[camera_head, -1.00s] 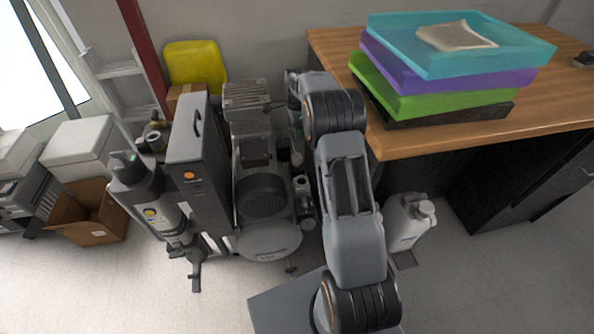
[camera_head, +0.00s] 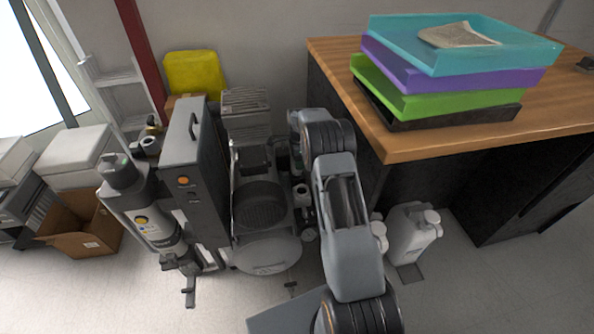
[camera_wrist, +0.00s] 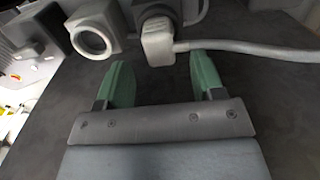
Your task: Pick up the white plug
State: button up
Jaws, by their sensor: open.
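The white plug (camera_wrist: 157,47) is a pale, angled block at the top centre of the wrist view. It sits against a grey socket-like fitting (camera_wrist: 156,10), and a grey cable (camera_wrist: 245,47) runs from it to the right. My gripper (camera_wrist: 161,62) is open, its two green fingers pointing up toward the plug, one to each side in the picture. The plug appears just beyond or between the fingertips; the exact depth is unclear. Nothing is held. In the head view my arm hides the gripper, and I cannot make out the plug.
A round-ringed fitting (camera_wrist: 92,38) is left of the plug. In the head view, a compressor (camera_head: 262,205) and a tall grey cabinet (camera_head: 195,175) stand left of my arm. A wooden desk (camera_head: 420,143) and white jugs (camera_head: 410,235) are on the right.

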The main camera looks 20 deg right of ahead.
notch_tip(320, 180, down, 5)
jog(key=shift+d+r+b, duration=0.1)
jog(key=shift+b, duration=0.85)
jog(key=shift+r, duration=0.1)
jog(key=c, duration=1)
